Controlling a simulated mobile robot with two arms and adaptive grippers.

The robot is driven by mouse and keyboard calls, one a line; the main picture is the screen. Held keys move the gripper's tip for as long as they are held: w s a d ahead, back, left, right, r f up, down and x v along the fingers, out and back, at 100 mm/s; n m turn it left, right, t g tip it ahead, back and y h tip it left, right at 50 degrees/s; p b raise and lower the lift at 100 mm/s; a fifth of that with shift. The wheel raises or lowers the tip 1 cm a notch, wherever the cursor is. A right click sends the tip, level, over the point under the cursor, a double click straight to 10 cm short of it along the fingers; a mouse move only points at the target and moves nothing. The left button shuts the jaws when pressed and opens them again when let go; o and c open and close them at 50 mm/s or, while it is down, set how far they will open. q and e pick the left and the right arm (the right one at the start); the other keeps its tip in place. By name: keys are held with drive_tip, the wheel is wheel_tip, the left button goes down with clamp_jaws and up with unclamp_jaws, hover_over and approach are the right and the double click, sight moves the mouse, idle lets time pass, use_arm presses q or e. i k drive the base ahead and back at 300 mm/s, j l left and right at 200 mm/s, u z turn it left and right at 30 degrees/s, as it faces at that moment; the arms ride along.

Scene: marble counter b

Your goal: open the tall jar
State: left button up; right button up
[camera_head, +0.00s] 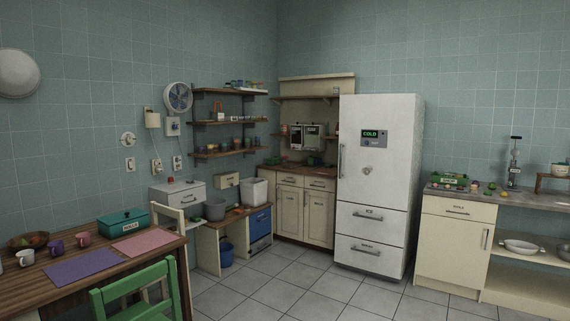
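Neither of my grippers shows in the head view. I cannot clearly make out a tall jar. A tall, slim grey and black item (514,162) stands upright on the grey counter (480,192) at the right. It is too small to tell whether it is a jar or whether it has a lid.
A white fridge (385,185) stands between this counter and the cream cupboards (303,212). A wooden table (60,290) with mugs and a teal bread box (122,222), and a green chair (135,290), stand at the left. The tiled floor (300,290) in the middle is clear.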

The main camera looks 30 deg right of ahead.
sight(285, 162)
drive_tip(key=i+l+z, duration=0.35)
drive_tip(key=i, duration=0.2)
drive_tip(key=i+l+z, duration=0.35)
drive_tip(key=i, duration=0.2)
drive_tip(key=i+z, duration=0.35)
drive_tip(key=i, duration=2.75)
